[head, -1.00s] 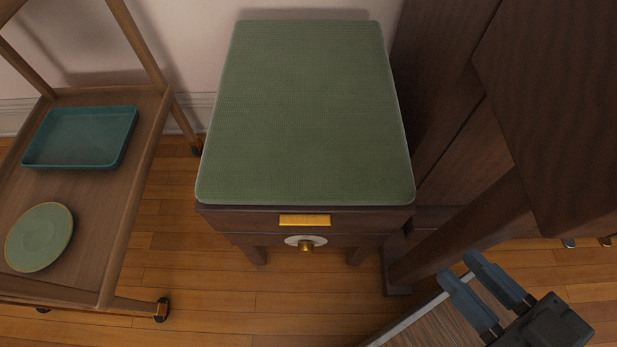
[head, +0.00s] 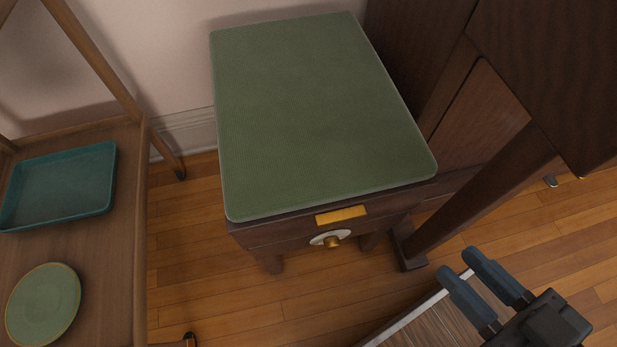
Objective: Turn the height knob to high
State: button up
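The height knob (head: 333,242) is a small brass knob on a pale round plate, on the front of a dark wooden stool (head: 275,235) with a green cushion (head: 318,115). A brass label plate (head: 341,215) sits just above the knob; I cannot read any marking on it or on the dial. My gripper (head: 474,270) is at the lower right, to the right of and apart from the knob. Its two blue-grey fingers are spread with a gap between them and nothing is held.
A wooden cart (head: 139,240) at the left holds a teal tray (head: 60,185) and a green plate (head: 43,305). Dark wooden furniture (head: 500,120) with a post stands close at the stool's right. Bare wooden floor (head: 240,310) lies in front of the stool.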

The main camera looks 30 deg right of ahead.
aim_at(330, 243)
jog(key=k+l+u, duration=0.3)
jog(key=l, duration=0.2)
jog(key=k+l+u, duration=0.1)
jog(key=l+u, duration=0.25)
jog(key=l, duration=0.15)
jog(key=k+l+u, duration=0.3)
jog(key=i+j+u, duration=0.25)
jog(key=i, duration=0.4)
jog(key=j, duration=0.1)
